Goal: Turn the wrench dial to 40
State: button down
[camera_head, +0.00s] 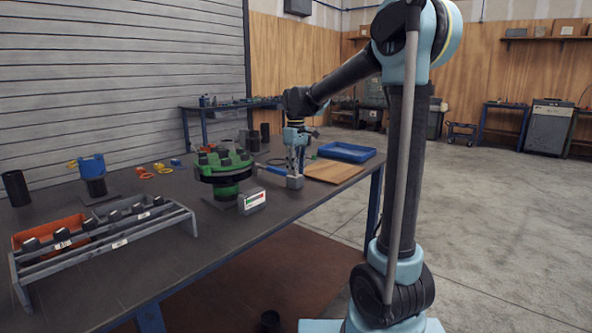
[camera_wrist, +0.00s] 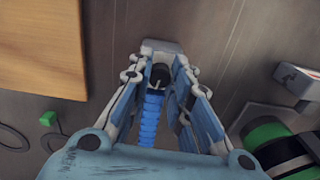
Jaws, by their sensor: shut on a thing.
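The wrench shows as a blue ribbed handle (camera_wrist: 150,119) with a black round end (camera_wrist: 160,76) between my fingers in the wrist view. In the head view its blue handle (camera_head: 273,170) points left toward the green flanged pipe (camera_head: 229,188). My gripper (camera_head: 294,173) is low over the table, shut on the wrench. Its fingers (camera_wrist: 163,64) stand on both sides of the black end in the wrist view. A grey block shape is at the fingertips. The dial's numbers cannot be read, and the wrench's far end is hidden.
A wooden board (camera_head: 334,171) and a blue tray (camera_head: 347,152) lie right of my gripper. A small labelled box (camera_head: 252,200) stands by the pipe. A grey rack (camera_head: 113,243), an orange bin (camera_head: 50,230) and a blue-topped part (camera_head: 91,166) occupy the left. The table's front edge is close.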

jog(key=shift+m, duration=0.8)
jog(key=c, duration=1.4)
grip_release()
jog(key=shift+c, duration=0.2)
notch_tip(320, 180, up, 12)
